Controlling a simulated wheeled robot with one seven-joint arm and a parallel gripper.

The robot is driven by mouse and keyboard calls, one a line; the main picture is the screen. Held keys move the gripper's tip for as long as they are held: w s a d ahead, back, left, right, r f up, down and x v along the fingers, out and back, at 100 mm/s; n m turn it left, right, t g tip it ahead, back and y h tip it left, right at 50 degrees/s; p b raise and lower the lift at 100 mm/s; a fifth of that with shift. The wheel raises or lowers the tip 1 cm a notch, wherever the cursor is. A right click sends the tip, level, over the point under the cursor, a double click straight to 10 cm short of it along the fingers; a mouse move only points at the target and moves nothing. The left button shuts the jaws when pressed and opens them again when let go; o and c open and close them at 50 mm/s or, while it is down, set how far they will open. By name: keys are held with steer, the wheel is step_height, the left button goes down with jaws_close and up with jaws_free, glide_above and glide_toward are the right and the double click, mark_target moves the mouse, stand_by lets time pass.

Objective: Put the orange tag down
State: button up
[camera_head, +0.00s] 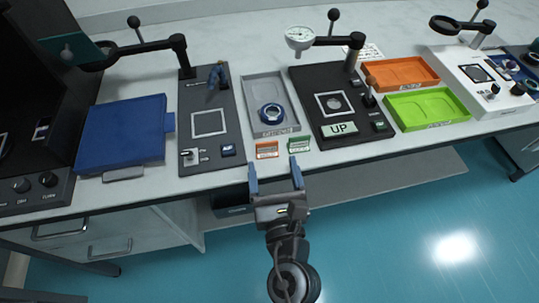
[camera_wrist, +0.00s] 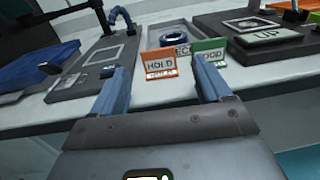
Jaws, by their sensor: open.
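The orange tag (camera_head: 267,149) stands on the front strip of the table, in front of the grey tray. In the wrist view the orange tag (camera_wrist: 161,62) reads "HOLD" and stands upright like a small tent card. A green tag (camera_head: 299,144) stands just to its right; it also shows in the wrist view (camera_wrist: 209,50), partly behind a finger. My gripper (camera_head: 276,175) is open and empty, in front of the table edge, with its blue fingers pointing at the two tags. In the wrist view the gripper (camera_wrist: 161,88) has the orange tag beyond and between its fingertips, apart from them.
Behind the tags, a grey tray (camera_head: 284,90) holds a blue ring (camera_head: 272,114). A dark panel (camera_head: 194,158) is on the left and another with an "UP" sign (camera_head: 340,131) on the right. Orange (camera_head: 402,73) and green (camera_head: 426,108) trays lie farther right. A blue box (camera_head: 122,132) lies left.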

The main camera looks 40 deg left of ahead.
steer(key=shift+v, duration=1.25)
